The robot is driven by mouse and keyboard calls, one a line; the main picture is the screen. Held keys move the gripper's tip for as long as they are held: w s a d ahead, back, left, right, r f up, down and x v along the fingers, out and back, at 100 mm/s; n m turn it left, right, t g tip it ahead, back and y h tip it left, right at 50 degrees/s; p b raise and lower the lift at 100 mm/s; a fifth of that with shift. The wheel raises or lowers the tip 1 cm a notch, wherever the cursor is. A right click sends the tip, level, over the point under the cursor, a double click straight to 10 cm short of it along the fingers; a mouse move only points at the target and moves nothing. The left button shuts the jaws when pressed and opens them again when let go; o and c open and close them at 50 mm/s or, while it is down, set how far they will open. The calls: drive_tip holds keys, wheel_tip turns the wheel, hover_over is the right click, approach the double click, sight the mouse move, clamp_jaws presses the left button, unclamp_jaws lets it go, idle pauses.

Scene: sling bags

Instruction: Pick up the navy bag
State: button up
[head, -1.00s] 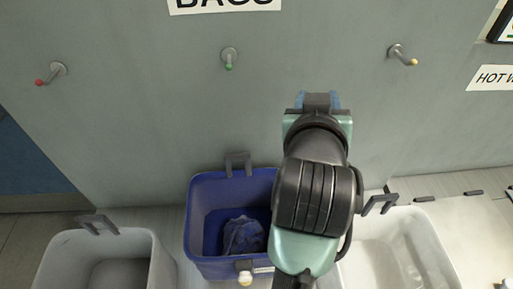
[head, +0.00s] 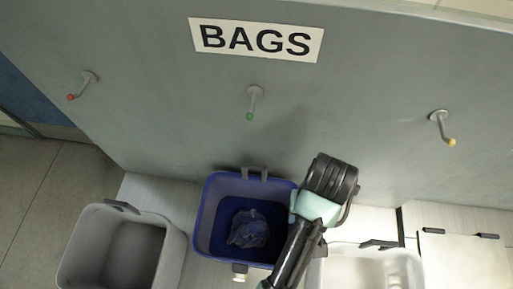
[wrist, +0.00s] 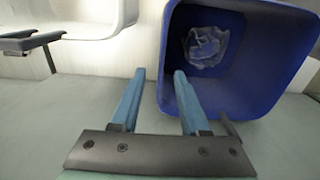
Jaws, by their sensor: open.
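The navy bag (head: 248,229) lies crumpled in the bottom of the blue bin (head: 207,205) in the head view. In the wrist view the bag (wrist: 206,46) is a pale, bluish crumpled heap inside the blue bin (wrist: 262,70). My gripper (wrist: 159,74) is open, with its two blue fingers apart and nothing between them. Its fingers are near the bin's rim, and the bag is beyond them, not touched. In the head view my arm reaches in at the bin's right side and hides the fingers.
A grey bin (head: 85,250) stands to the left and a white bin (head: 345,262) to the right. Pegs with red (head: 85,82), green (head: 253,100) and yellow (head: 440,125) tips stick out of the wall below a BAGS sign (head: 256,40). A dark handle (head: 252,172) rises behind the blue bin.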

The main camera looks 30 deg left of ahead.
drive_tip(key=f, duration=0.4)
drive_tip(key=f+b, duration=0.1)
drive_tip(key=f, duration=0.2)
drive_tip(key=shift+s, duration=0.25)
drive_tip(key=shift+w+a+f+p, duration=0.1)
drive_tip(key=shift+f+p, duration=0.35)
drive_tip(key=shift+f, duration=0.95)
drive_tip(key=shift+w+a+f+p, duration=0.1)
drive_tip(key=shift+f+p, duration=0.35)
drive_tip(key=shift+f, duration=0.95)
clamp_jaws()
drive_tip(key=shift+r, duration=0.1)
